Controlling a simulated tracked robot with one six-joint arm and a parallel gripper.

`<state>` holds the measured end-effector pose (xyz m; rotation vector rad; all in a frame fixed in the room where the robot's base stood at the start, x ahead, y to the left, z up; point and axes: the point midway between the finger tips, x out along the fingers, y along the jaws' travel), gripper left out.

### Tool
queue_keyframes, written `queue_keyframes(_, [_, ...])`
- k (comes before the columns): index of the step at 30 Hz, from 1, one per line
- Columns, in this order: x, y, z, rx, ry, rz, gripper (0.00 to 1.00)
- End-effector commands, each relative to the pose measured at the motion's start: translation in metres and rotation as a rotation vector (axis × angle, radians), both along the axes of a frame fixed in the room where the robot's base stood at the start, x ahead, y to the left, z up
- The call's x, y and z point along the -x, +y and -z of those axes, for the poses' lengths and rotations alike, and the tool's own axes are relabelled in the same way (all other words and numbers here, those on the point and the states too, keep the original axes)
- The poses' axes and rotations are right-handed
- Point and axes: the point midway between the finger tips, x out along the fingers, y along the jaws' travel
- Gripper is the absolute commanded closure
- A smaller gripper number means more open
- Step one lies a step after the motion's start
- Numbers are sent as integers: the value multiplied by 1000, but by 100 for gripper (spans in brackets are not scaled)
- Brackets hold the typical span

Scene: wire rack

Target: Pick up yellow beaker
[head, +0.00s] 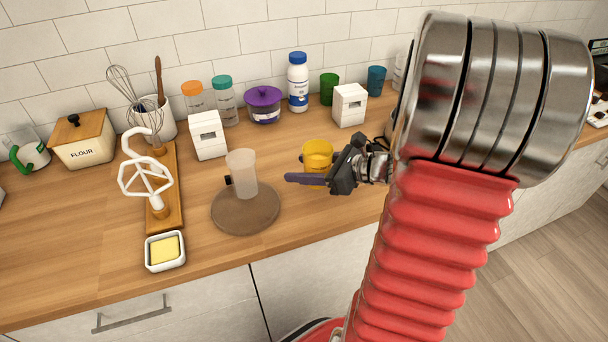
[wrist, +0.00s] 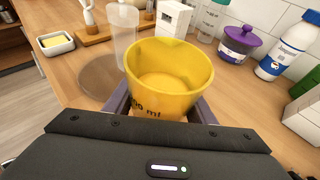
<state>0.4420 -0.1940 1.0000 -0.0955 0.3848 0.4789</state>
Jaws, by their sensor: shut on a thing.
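The yellow beaker (head: 317,153) is upright on or just above the wooden counter, right of the round brown board in the head view. In the wrist view the yellow beaker (wrist: 168,75) fills the middle, its open rim facing up and some dark print on its side. My gripper (head: 312,179) reaches it from the right. Its purple-grey fingers lie on both sides of the beaker and are shut on it. The wrist view shows my gripper (wrist: 160,106) with the fingers partly hidden behind the beaker and the dark housing. I cannot tell whether its base touches the counter.
A clear beaker (head: 242,173) stands on the round brown board (head: 246,218) to the left. White boxes (head: 208,135), a purple-lidded pot (head: 263,104), a white bottle (head: 298,82) and a green cup (head: 329,89) stand behind. The counter front has free room.

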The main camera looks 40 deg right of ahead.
Motion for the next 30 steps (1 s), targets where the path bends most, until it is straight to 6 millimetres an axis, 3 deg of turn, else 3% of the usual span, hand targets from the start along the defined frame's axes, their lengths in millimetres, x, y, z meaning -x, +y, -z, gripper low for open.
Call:
queue_keyframes(13, [0,0,-27,1,-1,1,78])
queue_keyframes(30, [0,0,-32,0,0,1,78])
